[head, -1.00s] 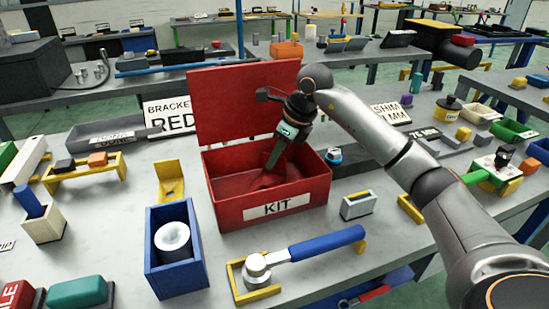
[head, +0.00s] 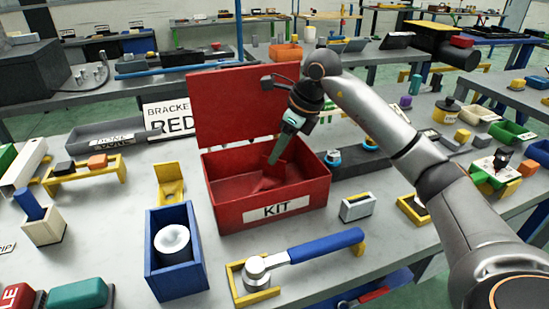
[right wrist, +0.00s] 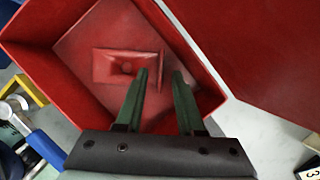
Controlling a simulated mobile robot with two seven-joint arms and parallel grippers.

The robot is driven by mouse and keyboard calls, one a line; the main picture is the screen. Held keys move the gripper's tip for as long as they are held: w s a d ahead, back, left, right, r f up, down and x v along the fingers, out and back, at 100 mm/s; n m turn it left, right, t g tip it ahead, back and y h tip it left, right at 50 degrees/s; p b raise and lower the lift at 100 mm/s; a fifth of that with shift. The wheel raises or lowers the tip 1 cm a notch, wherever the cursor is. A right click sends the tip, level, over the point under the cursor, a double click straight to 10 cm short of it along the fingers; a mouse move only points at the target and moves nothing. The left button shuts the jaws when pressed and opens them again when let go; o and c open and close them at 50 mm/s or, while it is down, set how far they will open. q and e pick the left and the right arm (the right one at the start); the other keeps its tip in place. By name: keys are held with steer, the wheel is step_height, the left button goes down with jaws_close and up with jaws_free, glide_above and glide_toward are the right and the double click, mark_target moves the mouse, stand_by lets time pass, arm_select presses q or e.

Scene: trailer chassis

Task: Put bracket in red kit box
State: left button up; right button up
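The red kit box (head: 305,199) stands on the bench with its lid up and a KIT label on its front. A red bracket (head: 268,184) with a flat base and an upright plate lies inside the box; it also shows in the right wrist view (right wrist: 118,66). My right gripper (head: 275,161) is above the bracket, fingers pointing down into the box. In the right wrist view its green fingers (right wrist: 160,76) are apart, with nothing held; the bracket's plate shows beyond their tips. My left gripper is not in view.
A blue box (head: 177,272) with a white cylinder stands front left of the kit box. A blue-handled tool (head: 325,245) lies in front of it. A sign (head: 170,118) reading BRACKET RED stands behind, left. A grey tray (head: 115,138) is also back left.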

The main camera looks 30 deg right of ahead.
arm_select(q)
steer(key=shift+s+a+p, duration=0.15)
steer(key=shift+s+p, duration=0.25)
arm_select(e)
steer(key=v, duration=0.8)
steer(key=shift+r, duration=0.25)
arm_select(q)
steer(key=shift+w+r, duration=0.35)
arm_select(e)
steer(key=shift+s+d, duration=0.1)
